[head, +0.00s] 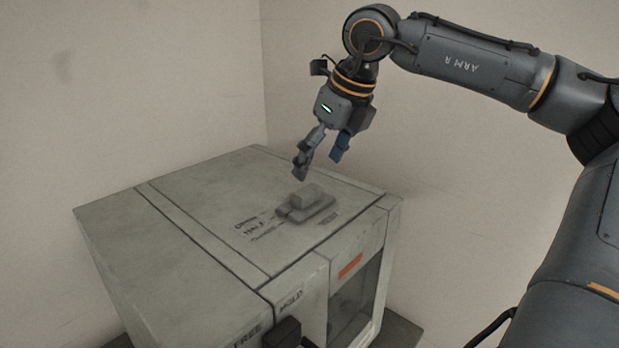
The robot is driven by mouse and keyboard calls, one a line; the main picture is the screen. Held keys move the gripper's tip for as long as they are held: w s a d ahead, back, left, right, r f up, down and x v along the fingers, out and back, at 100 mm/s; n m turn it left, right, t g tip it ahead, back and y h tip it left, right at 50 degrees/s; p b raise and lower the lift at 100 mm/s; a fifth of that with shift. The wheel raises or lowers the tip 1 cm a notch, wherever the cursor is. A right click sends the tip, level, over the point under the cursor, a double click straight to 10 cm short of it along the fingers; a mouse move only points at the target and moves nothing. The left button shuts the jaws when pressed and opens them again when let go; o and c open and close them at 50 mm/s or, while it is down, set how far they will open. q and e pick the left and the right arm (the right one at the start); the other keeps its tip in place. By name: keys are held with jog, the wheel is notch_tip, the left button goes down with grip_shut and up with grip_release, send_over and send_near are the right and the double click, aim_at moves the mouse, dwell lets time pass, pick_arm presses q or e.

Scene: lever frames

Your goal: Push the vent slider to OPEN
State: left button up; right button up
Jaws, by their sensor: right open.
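The vent slider (307,199) is a grey block on a low plate on top of a pale box-shaped machine (190,195). Small labels are printed beside it on the left; the middle one seems to read HALF, and the others are too blurred to read surely. I cannot tell exactly which mark the slider stands at. My right gripper (319,166) is above the slider, pointing down, with its fingers apart and nothing between them. It appears clear of the slider. My left gripper is not in view.
A dark knob (284,333) sticks out at the machine's front near the words FREE and HOLD. An orange-red label (351,265) is above a recessed front opening (352,305). Pale walls stand behind. The machine's top is otherwise clear.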

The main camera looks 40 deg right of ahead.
aim_at(307, 189)
jog(key=p+x, duration=0.1)
jog(key=x, duration=0.4)
jog(key=shift+w+d+f, duration=0.15)
jog(key=shift+w+f, duration=0.1)
jog(key=shift+f, duration=0.2)
jog(key=shift+w+f, duration=0.15)
jog(key=shift+f, duration=0.05)
jog(key=shift+c, duration=0.4)
grip_shut()
jog(key=w, duration=0.5)
jog(key=shift+a, duration=0.25)
jog(key=shift+w, duration=0.1)
jog(key=shift+r, duration=0.15)
jog(key=shift+c, duration=0.8)
grip_release()
jog(key=shift+o, duration=1.2)
jog(key=shift+w, duration=0.1)
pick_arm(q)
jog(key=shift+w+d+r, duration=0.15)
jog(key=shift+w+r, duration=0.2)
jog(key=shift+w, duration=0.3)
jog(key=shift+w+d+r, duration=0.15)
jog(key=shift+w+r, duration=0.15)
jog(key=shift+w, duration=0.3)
pick_arm(e)
jog(key=shift+w, duration=0.1)
